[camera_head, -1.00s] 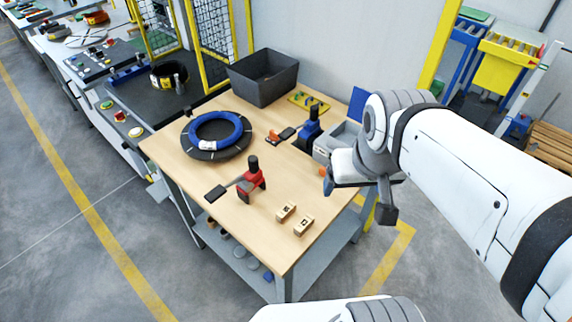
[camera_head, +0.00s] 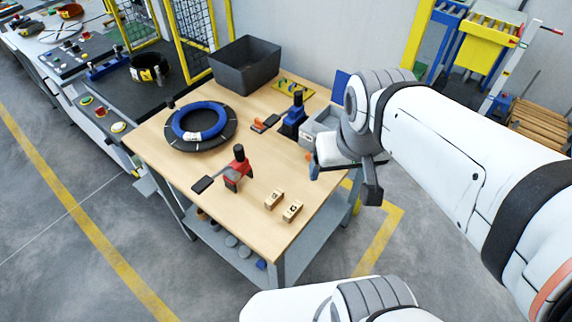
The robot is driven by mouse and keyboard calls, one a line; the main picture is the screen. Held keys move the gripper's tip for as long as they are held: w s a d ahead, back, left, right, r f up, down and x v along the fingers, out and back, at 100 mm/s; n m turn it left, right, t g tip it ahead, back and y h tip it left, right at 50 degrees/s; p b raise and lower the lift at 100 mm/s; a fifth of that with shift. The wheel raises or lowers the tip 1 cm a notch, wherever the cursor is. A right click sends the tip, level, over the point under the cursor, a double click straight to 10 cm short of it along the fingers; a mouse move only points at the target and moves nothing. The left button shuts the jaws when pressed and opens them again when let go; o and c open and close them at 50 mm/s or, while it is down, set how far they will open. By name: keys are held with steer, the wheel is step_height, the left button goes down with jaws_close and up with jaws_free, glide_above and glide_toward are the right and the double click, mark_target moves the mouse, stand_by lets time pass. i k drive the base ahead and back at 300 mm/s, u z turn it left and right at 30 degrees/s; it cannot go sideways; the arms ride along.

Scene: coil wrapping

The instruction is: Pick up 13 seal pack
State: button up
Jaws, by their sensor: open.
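Two small tan packs with dark marks lie on the front right part of the wooden table, a left pack (camera_head: 274,199) and a right pack (camera_head: 292,210). They look like seal packs, but their marks are too small to read, so I cannot tell which is 13. My gripper (camera_head: 343,178) is over the table's right edge, above and to the right of the packs, apart from them. It is open, and I see nothing held in it. My wrist hides part of the table's right side.
On the wooden table (camera_head: 180,163) are a blue coil (camera_head: 200,121) on a dark round stand, a red tool (camera_head: 238,170), a blue tool (camera_head: 294,116) and a dark grey bin (camera_head: 245,63). A grey tray (camera_head: 321,122) sits near my wrist. The front middle is clear.

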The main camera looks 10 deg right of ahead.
mark_target(296, 207)
steer(key=u, duration=1.5)
steer(key=k, duration=1.3)
steer(key=z, duration=0.55)
steer(key=i, duration=1)
steer(key=z, duration=0.05)
